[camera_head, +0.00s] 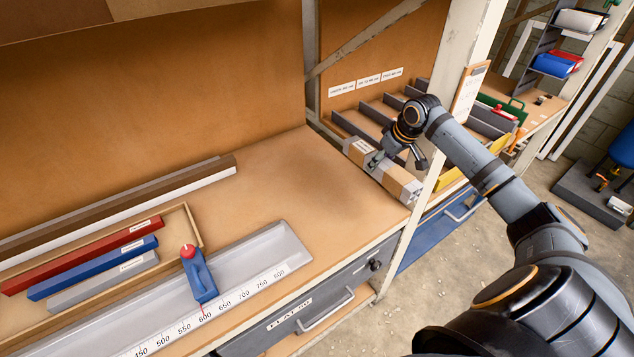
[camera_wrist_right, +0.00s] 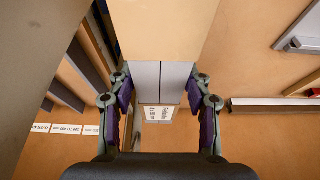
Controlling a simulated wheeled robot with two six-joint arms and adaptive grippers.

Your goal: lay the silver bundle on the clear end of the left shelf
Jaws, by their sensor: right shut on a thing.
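The silver bundle (camera_head: 376,171) is a long bar with silver sides, brown wraps and a white label. My right gripper (camera_head: 384,160) is shut on its middle, from above. In the right wrist view the bundle (camera_wrist_right: 161,78) runs between the two purple-padded fingers (camera_wrist_right: 160,98). In the head view it slants across the right edge of the left shelf (camera_head: 270,185), beside the upright post. I cannot tell its height over the boards. The shelf's right end is bare wood. My left gripper is not in view.
On the shelf are a long grey tray (camera_head: 265,252) with a scale and blue stop (camera_head: 200,275), a wooden box (camera_head: 185,213) of coloured bars, and long strips (camera_head: 120,205) at the back. The pale post (camera_head: 440,130) stands close to my right arm; a divided rack (camera_head: 385,110) lies beyond.

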